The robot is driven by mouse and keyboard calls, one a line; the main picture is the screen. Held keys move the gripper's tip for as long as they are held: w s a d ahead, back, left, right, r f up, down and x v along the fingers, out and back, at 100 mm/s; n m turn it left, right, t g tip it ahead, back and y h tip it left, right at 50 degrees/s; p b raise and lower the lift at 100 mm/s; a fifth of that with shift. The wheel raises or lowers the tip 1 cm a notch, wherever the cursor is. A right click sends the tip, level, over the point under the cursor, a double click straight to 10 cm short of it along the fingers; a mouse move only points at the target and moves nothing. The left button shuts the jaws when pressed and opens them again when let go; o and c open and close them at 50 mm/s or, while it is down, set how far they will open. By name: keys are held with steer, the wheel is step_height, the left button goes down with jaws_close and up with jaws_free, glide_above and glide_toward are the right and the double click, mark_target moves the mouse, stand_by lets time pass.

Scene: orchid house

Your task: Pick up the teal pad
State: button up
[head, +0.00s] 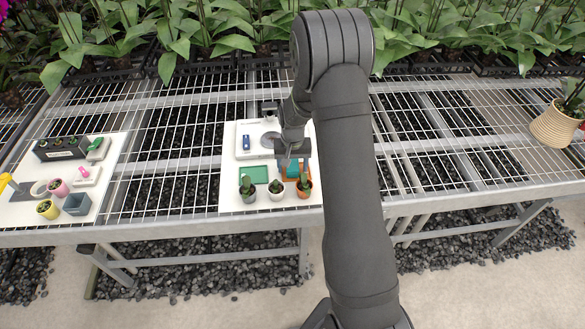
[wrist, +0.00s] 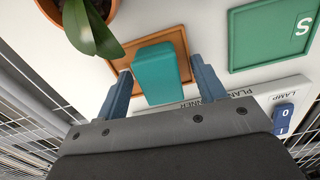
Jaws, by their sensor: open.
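The teal pad (wrist: 156,73) is a small block standing on an orange-brown square tray (wrist: 178,40). In the wrist view my gripper (wrist: 160,80) is open, with one blue-grey finger on each side of the pad. A gap shows between the pad and each finger, wider on the right. In the head view my gripper (head: 287,165) is at the white board, and my arm hides part of this area. A bit of the teal pad (head: 294,170) shows there.
A potted plant in a terracotta pot (wrist: 85,18) stands close to the left finger. A green square tray (wrist: 272,35) lies to the right. A blue lamp switch (wrist: 285,117) is near the right finger. In the head view, another white board (head: 105,190) with pots lies at left.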

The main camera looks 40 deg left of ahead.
mark_target(295, 165)
steer(key=shift+f, duration=0.15)
steer(key=c, duration=1)
steer(key=shift+c, duration=0.2)
steer(key=shift+r, duration=0.5)
steer(key=r, duration=0.3)
steer(key=shift+w+d+r, duration=0.15)
steer(key=shift+d+r, duration=0.15)
steer(key=shift+r, duration=0.05)
steer(key=w+d+r, duration=0.3)
steer(key=d+r, duration=0.3)
steer(key=d, duration=0.4)
steer(key=shift+w+d+r, duration=0.2)
steer(key=shift+d, duration=0.05)
